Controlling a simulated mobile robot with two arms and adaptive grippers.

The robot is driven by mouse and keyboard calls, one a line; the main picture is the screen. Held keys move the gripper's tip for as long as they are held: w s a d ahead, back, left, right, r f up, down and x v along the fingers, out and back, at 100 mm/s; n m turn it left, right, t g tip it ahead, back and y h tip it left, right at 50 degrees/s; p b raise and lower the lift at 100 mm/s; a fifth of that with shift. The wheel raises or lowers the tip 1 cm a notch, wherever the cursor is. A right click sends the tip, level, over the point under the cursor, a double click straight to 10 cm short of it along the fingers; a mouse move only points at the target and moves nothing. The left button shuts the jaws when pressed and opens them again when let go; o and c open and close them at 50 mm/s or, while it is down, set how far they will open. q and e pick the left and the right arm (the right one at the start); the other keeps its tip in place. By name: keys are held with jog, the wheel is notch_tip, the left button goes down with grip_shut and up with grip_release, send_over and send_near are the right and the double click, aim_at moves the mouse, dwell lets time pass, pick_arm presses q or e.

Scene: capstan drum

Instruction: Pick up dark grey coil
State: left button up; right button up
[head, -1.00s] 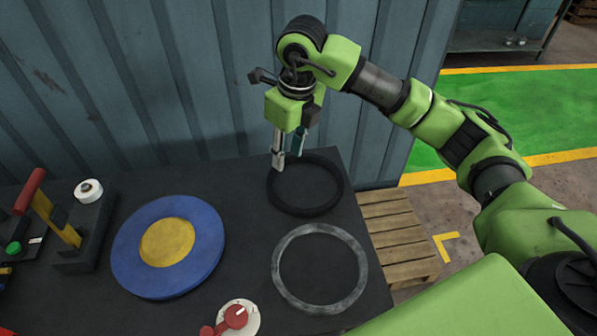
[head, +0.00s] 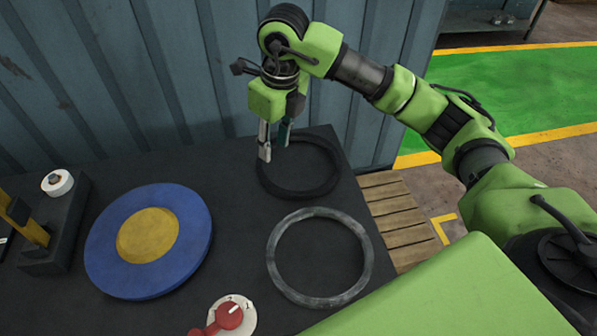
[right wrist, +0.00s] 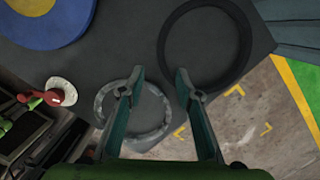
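The dark grey coil (head: 300,192) is a near-black ring lying flat at the back right of the dark table. It also shows at the upper right of the right wrist view (right wrist: 243,50). My right gripper (head: 274,146) points down at the coil's left side in the head view, with its fingers apart. In the right wrist view, the open fingers (right wrist: 160,72) have nothing between them but table surface, and the coil lies just beyond the right fingertip. I cannot tell the exact height above the table. My left gripper is not in view.
A lighter grey ring (head: 275,276) lies in front of the dark coil. A blue disc (head: 108,250) with a yellow centre lies left. A red knob (head: 229,316) is at the front edge. A corrugated wall (head: 180,70) stands behind; a wooden pallet (head: 395,213) is right of the table.

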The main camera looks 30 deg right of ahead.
notch_tip(320, 180, down, 2)
jog(key=b, duration=0.1)
jog(key=p, duration=0.2)
send_over(272, 185)
jog(key=s, duration=0.1)
notch_tip(272, 185, down, 8)
jog(key=shift+s+d+f, duration=0.15)
jog(key=shift+f, duration=0.05)
jog(key=shift+f+p, duration=0.4)
jog(key=shift+f, duration=0.15)
jog(key=f, duration=0.1)
jog(key=f+p, duration=0.1)
jog(key=f, duration=0.1)
jog(key=shift+w+f, duration=0.3)
jog(key=shift+w, duration=0.1)
jog(key=shift+f, duration=0.35)
grip_shut()
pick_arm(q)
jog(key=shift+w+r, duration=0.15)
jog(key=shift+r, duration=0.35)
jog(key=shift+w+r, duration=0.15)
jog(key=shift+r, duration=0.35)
pick_arm(e)
jog(key=shift+w+r, duration=0.15)
jog(key=shift+w, duration=0.05)
